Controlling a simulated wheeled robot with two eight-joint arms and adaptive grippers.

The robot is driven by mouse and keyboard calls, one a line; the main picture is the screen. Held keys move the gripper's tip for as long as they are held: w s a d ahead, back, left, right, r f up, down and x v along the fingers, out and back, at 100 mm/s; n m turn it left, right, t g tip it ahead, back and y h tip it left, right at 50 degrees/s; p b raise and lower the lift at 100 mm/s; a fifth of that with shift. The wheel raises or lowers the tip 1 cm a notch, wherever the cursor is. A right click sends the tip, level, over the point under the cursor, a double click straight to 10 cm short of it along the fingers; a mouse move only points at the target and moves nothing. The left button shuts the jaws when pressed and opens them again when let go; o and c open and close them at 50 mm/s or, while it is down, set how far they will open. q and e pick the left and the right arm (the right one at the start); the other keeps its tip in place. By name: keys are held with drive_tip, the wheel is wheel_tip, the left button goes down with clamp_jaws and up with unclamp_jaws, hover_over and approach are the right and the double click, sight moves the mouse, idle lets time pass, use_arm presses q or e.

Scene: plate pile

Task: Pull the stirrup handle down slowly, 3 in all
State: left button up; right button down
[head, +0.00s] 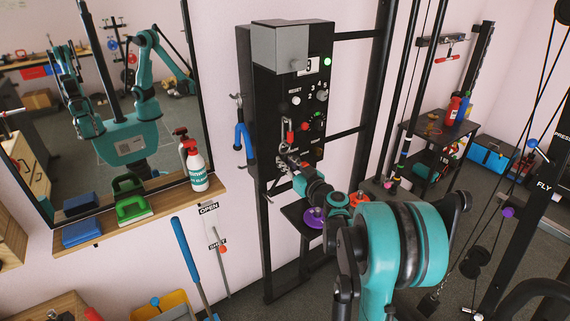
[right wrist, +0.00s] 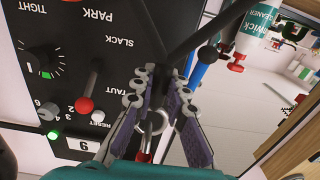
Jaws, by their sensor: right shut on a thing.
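My right gripper (head: 294,164) is in front of the lower part of the black control panel (head: 262,100). In the right wrist view, which shows the panel upside down, its purple-padded fingers (right wrist: 161,88) close around a slim part that I take to be the stirrup handle (right wrist: 150,122). A grey ring-like piece and a bit of red show between the fingers; the rest is hidden by them. A red-knobbed lever (right wrist: 85,103) is beside the gripper without touching it, near the SLACK and TAUT labels. My left gripper is out of view, except for a mirror reflection of my arms.
The panel has a digit display (head: 309,65), a green light (head: 327,61) and dials. A blue tool (head: 242,138) hangs left of it. A wooden shelf (head: 150,205) holds a spray bottle (head: 195,168) under the mirror. Black posts and cables stand at the right.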

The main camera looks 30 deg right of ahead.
idle(0.3)
drive_tip(key=shift+r+p, duration=0.8)
drive_tip(key=shift+r, duration=0.5)
